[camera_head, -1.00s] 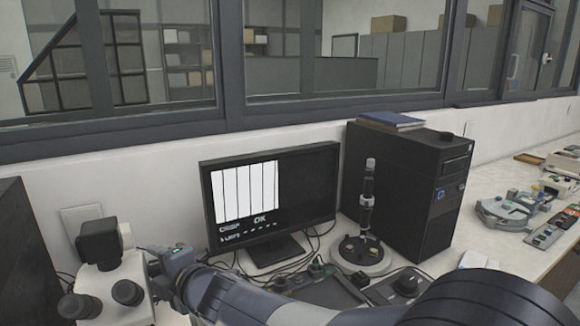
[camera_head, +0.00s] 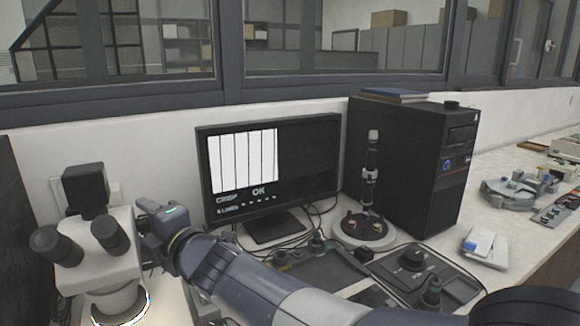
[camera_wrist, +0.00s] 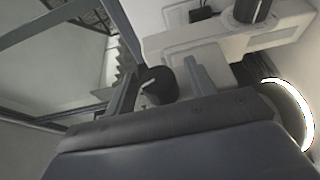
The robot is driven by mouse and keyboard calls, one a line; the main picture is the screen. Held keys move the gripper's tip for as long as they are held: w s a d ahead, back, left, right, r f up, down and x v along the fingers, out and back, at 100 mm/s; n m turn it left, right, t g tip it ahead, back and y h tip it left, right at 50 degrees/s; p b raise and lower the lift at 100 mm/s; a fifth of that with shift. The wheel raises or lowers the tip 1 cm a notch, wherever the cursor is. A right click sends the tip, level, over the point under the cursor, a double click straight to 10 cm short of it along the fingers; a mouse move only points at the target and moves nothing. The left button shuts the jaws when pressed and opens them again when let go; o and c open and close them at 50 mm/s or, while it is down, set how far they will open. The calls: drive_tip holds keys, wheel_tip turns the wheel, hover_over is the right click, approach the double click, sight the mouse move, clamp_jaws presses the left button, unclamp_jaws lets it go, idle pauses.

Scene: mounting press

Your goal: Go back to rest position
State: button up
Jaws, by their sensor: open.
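My gripper (camera_wrist: 160,72) is open, its two fingers apart in the wrist view. No object is held between them; a round black part shows behind the gap, and I cannot tell exactly which part it is. In the head view my gripper (camera_head: 150,212) is at the left, beside the white microscope (camera_head: 105,255) and in front of the monitor's left edge. Its fingertips are hard to make out there. My arm reaches across the bench front from the lower right.
The microscope has a lit ring (camera_wrist: 297,112) near my wrist. A monitor (camera_head: 310,165) showing "OK", a round-based stand (camera_head: 365,235), a black computer tower (camera_head: 405,170) and control boxes (camera_head: 415,275) stand along the bench. Windows line the wall behind.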

drive_tip(key=shift+f+n+t+y+b, duration=0.2)
drive_tip(key=shift+n+t+y+b, duration=0.45)
drive_tip(key=shift+b, duration=3)
drive_tip(key=shift+r+y+b, duration=0.2)
drive_tip(key=shift+y+b, duration=0.35)
drive_tip(key=shift+b, duration=0.15)
